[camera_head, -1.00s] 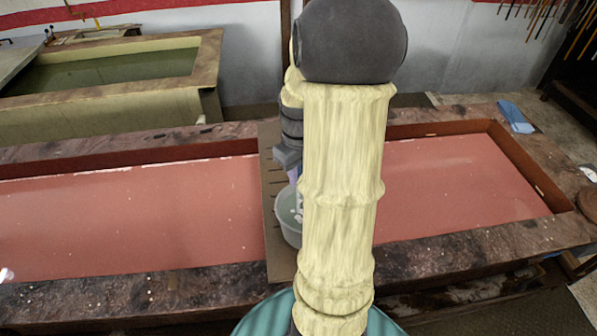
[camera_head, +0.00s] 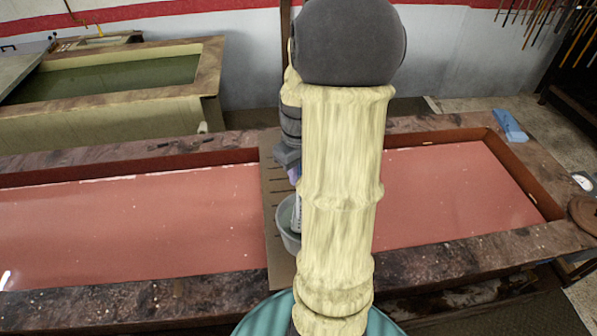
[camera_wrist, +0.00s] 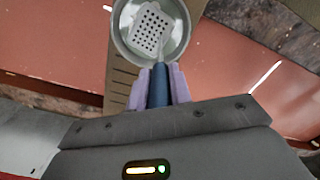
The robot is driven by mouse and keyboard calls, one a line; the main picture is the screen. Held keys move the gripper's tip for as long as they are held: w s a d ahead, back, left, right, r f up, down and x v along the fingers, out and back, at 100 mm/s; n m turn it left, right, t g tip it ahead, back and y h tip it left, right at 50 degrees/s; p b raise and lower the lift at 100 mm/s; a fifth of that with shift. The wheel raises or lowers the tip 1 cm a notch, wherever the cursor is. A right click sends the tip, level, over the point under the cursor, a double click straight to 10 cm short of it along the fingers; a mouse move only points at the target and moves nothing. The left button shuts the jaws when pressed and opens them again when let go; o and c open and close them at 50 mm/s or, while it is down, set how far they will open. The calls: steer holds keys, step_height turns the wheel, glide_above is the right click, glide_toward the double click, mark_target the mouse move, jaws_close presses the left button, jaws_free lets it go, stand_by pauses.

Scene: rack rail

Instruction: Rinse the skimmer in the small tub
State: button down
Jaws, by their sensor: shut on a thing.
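The skimmer (camera_wrist: 152,31) shows in the wrist view, with a white square perforated head and a dark blue handle. Its head is inside the outline of the small tub (camera_wrist: 121,40), a round pale tub with pale liquid; how deep the head sits is hard to tell. My gripper (camera_wrist: 158,75) has light purple fingers shut on the handle. In the head view, the tub (camera_head: 285,228) stands on a brown board (camera_head: 277,255) across the big vat, and my arm hides most of the gripper and skimmer.
The long vat (camera_head: 130,163) of red liquid lies left and right of the board. A blue cloth (camera_head: 509,125) lies on its right back rim. A second vat (camera_head: 210,75) with green liquid stands at the back left. My arm blocks the middle of the head view.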

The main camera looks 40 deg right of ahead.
steer(key=shift+r+p, duration=1.25)
steer(key=shift+r, duration=0.45)
steer(key=shift+s+a+f, duration=0.1)
steer(key=shift+a, duration=0.05)
